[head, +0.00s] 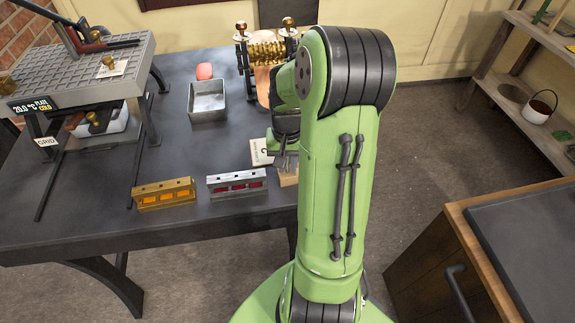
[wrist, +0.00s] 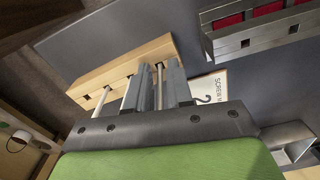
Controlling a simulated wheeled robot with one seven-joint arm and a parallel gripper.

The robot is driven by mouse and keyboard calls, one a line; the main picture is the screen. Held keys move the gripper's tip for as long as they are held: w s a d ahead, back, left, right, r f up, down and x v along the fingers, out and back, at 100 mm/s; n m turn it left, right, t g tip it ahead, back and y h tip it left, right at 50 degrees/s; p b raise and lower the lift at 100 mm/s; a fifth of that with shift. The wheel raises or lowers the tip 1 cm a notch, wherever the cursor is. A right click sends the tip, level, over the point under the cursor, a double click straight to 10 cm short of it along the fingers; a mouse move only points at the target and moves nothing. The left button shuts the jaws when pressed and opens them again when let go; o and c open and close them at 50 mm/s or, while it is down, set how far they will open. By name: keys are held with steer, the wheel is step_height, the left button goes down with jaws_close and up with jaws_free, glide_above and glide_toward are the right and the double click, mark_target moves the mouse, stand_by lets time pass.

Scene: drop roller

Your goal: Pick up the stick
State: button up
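A wooden block (head: 288,178) with square holes stands at the table's front right edge. In the wrist view the block (wrist: 122,70) holds pale sticks. One stick (wrist: 159,84) shows between the two grey fingers of my gripper (wrist: 157,88). Another pale stick (wrist: 101,101) stands to the left, outside the fingers. In the head view my gripper (head: 285,160) is low over the block, partly hidden by my green arm. The fingers lie close on either side of the stick; whether they touch it I cannot tell.
A brass mould (head: 165,194) and a silver mould (head: 237,182) stand left of the block. A card (head: 261,152) lies behind it. A metal tray (head: 207,100) and a brass roller (head: 266,52) are farther back. A grey grid stand (head: 90,68) is at left.

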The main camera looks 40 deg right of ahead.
jaws_close()
step_height(320, 180, up, 10)
steer(key=p, duration=0.3)
steer(key=shift+p, duration=0.3)
